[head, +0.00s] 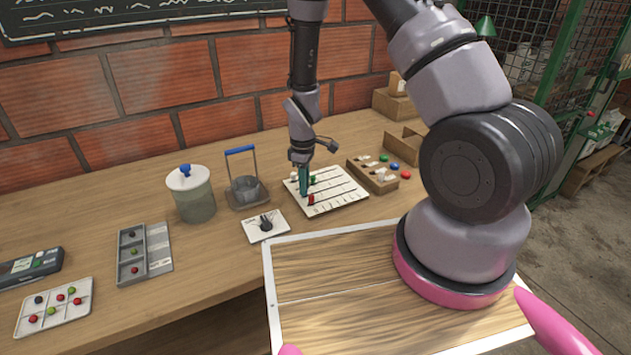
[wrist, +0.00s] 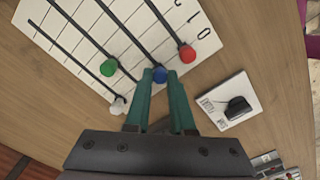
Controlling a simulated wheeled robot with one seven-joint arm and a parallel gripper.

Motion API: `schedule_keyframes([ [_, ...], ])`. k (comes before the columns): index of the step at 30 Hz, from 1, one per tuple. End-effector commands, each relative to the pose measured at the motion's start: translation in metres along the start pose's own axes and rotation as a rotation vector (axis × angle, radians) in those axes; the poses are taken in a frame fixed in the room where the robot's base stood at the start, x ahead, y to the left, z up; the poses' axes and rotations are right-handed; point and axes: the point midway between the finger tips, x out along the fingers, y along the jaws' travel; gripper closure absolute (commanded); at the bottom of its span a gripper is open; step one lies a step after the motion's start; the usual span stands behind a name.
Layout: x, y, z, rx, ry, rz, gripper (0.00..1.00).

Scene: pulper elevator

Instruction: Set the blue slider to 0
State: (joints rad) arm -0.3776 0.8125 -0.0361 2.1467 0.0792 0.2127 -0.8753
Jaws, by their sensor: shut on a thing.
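The white slider board (head: 335,197) lies on the workbench, with several dark slots across it. In the wrist view, my gripper (wrist: 160,79) has its two green fingers closed around the blue slider knob (wrist: 160,73). That knob sits at the near end of its slot, close to the board's edge. The red knob (wrist: 187,53) is to its right, beside a printed 0. The green knob (wrist: 108,67) and the white knob (wrist: 119,105) are to its left. In the head view my gripper (head: 304,192) comes down onto the board's left side and hides the blue knob.
A white card with a black knob (head: 265,225) lies just left of the board. A metal container with a blue handle (head: 246,190) and a lidded jar (head: 190,195) stand further left. A wooden box with coloured buttons (head: 372,176) is close on the board's right.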

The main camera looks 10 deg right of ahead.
Motion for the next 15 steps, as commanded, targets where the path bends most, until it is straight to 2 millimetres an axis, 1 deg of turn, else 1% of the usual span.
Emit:
schedule_keyframes([
  [1, -0.0006, -0.0016, -0.0026, -0.002, 0.003, 0.0, 1.0],
  [7, -0.0006, -0.0022, -0.0031, -0.004, 0.004, -0.001, 1.0],
  [8, -0.0006, -0.0023, -0.0032, -0.005, 0.004, -0.002, 0.71],
  [9, -0.0006, -0.0023, -0.0032, -0.005, 0.004, -0.002, 0.55],
  [10, -0.0005, -0.0023, -0.003, -0.005, 0.004, -0.002, 0.47],
  [15, -0.0003, -0.0018, -0.0021, -0.004, 0.002, -0.002, 0.47],
])
